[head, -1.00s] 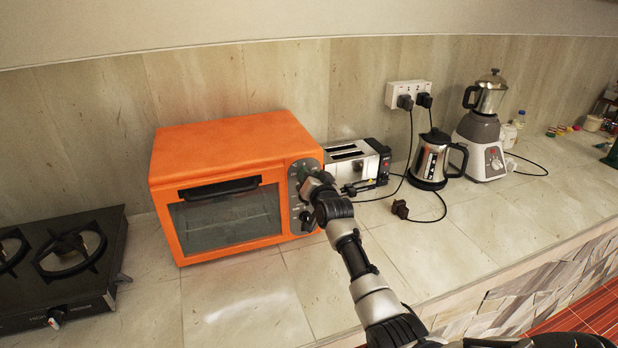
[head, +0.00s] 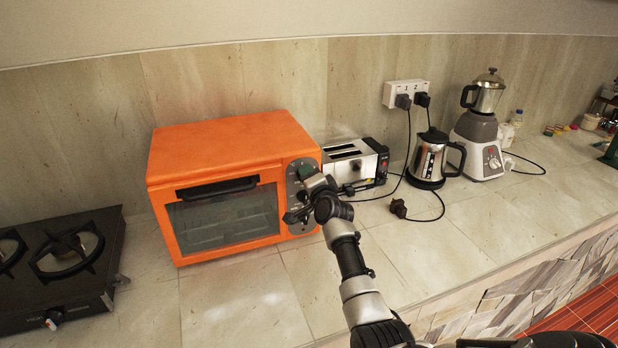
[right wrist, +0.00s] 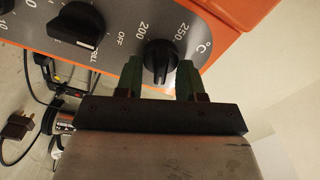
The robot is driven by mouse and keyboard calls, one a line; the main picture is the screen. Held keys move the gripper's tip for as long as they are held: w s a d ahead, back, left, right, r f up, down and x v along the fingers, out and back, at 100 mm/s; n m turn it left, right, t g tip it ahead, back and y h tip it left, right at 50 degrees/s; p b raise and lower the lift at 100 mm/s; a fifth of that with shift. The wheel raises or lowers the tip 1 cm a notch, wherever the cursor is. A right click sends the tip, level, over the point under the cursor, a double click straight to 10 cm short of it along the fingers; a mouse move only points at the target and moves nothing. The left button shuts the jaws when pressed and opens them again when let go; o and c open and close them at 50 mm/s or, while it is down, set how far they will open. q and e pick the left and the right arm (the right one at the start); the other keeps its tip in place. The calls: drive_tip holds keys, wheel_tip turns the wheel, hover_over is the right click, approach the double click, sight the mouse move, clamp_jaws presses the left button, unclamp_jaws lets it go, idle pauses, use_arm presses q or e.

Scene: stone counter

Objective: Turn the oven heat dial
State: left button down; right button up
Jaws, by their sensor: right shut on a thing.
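The orange oven (head: 215,150) stands on the counter, with its grey dial panel (head: 295,178) on its right front. In the right wrist view, the black heat dial (right wrist: 158,54) sits beside the 200 and 250 °C marks. My right gripper (head: 309,176) is at the upper part of the panel and hides the dial in the head view. In the right wrist view, its green fingers (right wrist: 158,72) lie on both sides of the heat dial, shut on it. A second black dial (right wrist: 75,28) is left of it, near the GRILL mark. My left gripper is not in view.
A toaster (head: 352,165) stands close to the oven's right side. A kettle (head: 428,158) and a blender (head: 482,128) are further right, with loose cables and a plug (head: 398,208). A gas stove (head: 60,262) is at left. The counter before the oven is clear.

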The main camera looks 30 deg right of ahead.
idle(0.4)
drive_tip(key=o, duration=0.9)
drive_tip(key=shift+c, duration=0.2)
drive_tip(key=b+v, duration=0.1)
drive_tip(key=v, duration=0.9)
drive_tip(key=shift+s, duration=0.4)
